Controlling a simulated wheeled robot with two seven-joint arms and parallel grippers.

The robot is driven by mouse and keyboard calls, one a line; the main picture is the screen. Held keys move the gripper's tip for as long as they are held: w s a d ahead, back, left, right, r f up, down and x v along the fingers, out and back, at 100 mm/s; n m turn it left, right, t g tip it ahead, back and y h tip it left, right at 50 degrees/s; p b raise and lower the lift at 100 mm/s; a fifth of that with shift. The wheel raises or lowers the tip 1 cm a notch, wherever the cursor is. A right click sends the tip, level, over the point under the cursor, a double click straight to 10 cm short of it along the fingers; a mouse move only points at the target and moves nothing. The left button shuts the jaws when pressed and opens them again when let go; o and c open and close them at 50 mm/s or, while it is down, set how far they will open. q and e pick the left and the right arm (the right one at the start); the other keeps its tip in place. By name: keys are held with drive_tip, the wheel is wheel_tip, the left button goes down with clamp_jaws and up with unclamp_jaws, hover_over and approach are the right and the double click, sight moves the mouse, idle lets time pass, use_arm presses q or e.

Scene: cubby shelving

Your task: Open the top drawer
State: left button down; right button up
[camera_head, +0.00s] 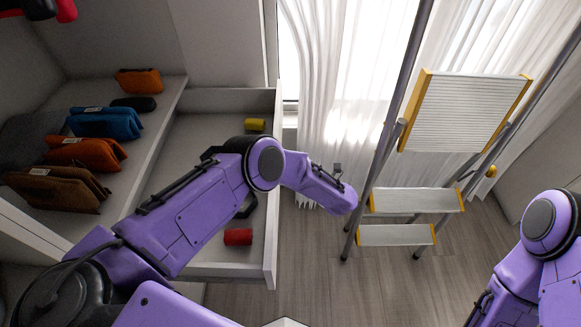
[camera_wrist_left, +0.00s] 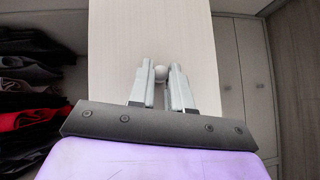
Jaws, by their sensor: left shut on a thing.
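The drawer (camera_head: 271,200) stands pulled out, with its interior showing; a yellow item (camera_head: 255,125) and a red item (camera_head: 238,237) lie inside. My left arm crosses above it, and the left hand is beyond the drawer front, its fingers hidden in the head view. In the left wrist view, my left gripper (camera_wrist_left: 161,84) is shut on a small round pale knob (camera_wrist_left: 160,72) on the pale drawer front (camera_wrist_left: 150,30). My right arm shows at the right edge of the head view, but its gripper is out of view.
A shelf (camera_head: 165,115) left of the drawer holds folded orange, blue and brown cloth items. A stepladder (camera_head: 410,200) stands to the right, before white curtains (camera_head: 335,90). Wood floor (camera_head: 330,280) lies open between the drawer and the ladder.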

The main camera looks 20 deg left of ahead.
use_arm(q)
drive_tip(key=c, duration=1.1)
unclamp_jaws()
drive_tip(key=shift+o, duration=0.2)
drive_tip(key=b+v, duration=0.1)
drive_tip(key=v, duration=0.9)
drive_tip(key=shift+s+d, duration=0.15)
drive_tip(key=shift+d, duration=0.15)
drive_tip(key=shift+f, duration=0.1)
